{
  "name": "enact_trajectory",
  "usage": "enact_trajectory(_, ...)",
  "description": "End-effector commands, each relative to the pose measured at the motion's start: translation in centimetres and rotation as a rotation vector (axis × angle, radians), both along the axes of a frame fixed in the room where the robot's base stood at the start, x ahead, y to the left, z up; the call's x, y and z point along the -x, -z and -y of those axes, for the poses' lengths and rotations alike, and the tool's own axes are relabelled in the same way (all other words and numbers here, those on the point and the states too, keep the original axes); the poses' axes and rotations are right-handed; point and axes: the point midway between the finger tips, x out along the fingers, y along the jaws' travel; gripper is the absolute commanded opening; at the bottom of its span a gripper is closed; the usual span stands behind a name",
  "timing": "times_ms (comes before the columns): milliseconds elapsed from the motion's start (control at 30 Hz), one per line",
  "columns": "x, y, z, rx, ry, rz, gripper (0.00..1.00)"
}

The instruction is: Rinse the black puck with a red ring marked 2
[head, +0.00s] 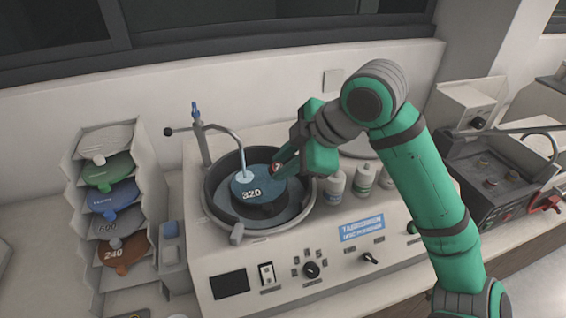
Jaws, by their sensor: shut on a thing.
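My gripper (278,165) is over the right part of the polishing machine's bowl, its fingers pointing down and left. It is shut on a small dark piece with a hint of red (274,169), which looks like the puck; its mark cannot be read. The puck is close to the right edge of the blue disc marked 320 (262,184); I cannot tell whether they touch. A curved tap (233,138) with a blue top reaches over the disc's left part. A pale patch lies on the disc below its spout; I cannot tell whether water runs.
The machine (222,262) has a front panel with knobs. Several white bottles (362,180) stand right of the bowl, under my arm. A rack (84,180) of coloured discs stands left. A dark press unit (500,170) with a red part is at right.

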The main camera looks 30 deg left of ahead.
Motion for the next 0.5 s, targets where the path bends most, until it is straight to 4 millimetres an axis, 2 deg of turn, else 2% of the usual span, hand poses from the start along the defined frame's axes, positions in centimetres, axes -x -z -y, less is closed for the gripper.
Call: enact_trajectory(500, 0.92, -1.06, 1.0, 0.36, 0.0, -0.031, 0.02)
